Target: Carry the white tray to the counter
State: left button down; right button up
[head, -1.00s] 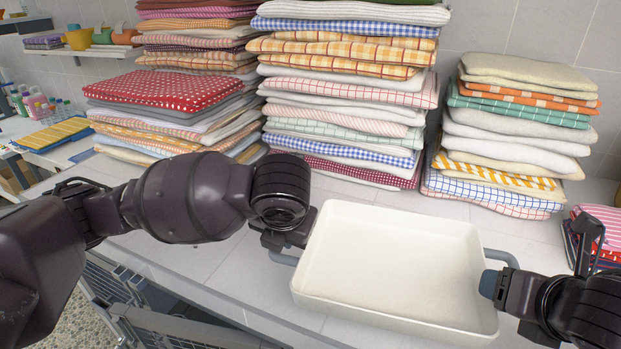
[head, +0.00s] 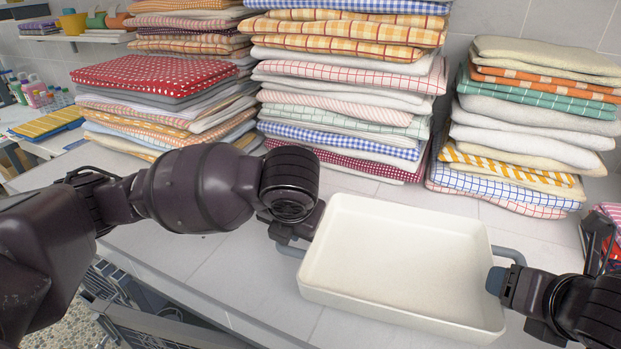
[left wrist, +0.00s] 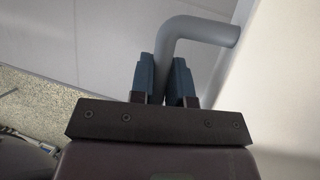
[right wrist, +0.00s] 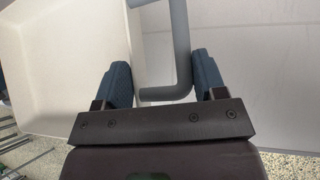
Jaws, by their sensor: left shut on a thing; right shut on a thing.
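The white tray (head: 400,250) is empty and roughly level in the head view, in front of the towel stacks and against the grey tiled counter (head: 225,275). I cannot tell whether it touches the counter. My left gripper (head: 288,240) is shut on the tray's left grey handle, which bends up between the fingers in the left wrist view (left wrist: 190,35). My right gripper (head: 500,282) holds the right grey handle (head: 509,254). In the right wrist view that handle (right wrist: 181,50) runs between the blue finger pads, with the tray wall (right wrist: 75,60) to the left.
Tall stacks of folded towels (head: 345,100) line the back of the counter, with another stack (head: 530,130) at right and a red-topped stack (head: 155,85) at left. Bottles (head: 35,95) stand far left. Bare counter lies left of the tray.

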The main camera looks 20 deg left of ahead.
pick_arm(q)
jog(key=shift+f, duration=0.15)
pick_arm(e)
jog(key=shift+f, duration=0.15)
